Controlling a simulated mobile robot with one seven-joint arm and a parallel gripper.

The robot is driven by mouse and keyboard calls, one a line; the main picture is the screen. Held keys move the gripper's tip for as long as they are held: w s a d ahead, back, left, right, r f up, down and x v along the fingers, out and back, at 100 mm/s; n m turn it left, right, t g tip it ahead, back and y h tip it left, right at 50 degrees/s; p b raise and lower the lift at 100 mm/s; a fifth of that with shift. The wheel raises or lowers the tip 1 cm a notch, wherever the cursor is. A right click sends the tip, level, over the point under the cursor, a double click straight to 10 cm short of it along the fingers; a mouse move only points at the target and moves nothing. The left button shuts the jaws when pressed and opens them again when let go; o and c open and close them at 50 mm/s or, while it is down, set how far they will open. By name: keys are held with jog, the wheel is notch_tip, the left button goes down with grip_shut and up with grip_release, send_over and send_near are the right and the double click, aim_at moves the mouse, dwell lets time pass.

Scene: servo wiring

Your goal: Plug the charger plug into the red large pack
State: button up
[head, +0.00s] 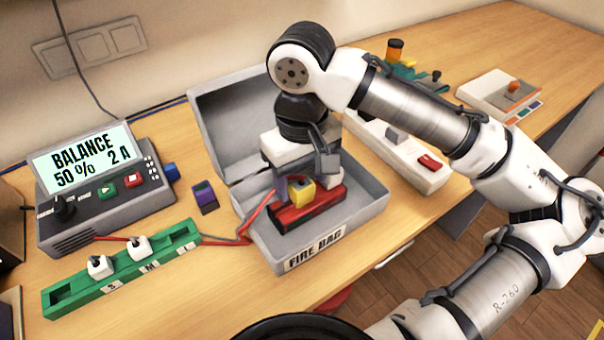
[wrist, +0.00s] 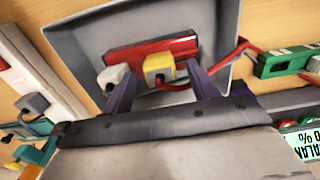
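The red pack (head: 308,211) lies inside the open grey box labelled FIRE BAG; it also shows in the wrist view (wrist: 150,54). A yellow plug (head: 301,190) with a red cable sits against the pack, and in the wrist view (wrist: 158,69) it is at the pack's near edge. I cannot tell whether it is fully seated. A white plug (wrist: 114,78) is beside it at the same edge.
The box's rim (head: 384,207) and raised lid (head: 235,120) surround my gripper. The charger (head: 105,195) with its lit display stands left, behind a green rack (head: 75,293) with two white plugs. A purple block (head: 205,196) is left of the box. A white strip (head: 425,175) is right.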

aim_at(302, 184)
notch_tip(302, 184, up, 14)
dwell(0.6)
jog(key=shift+f, duration=0.15)
dwell(0.3)
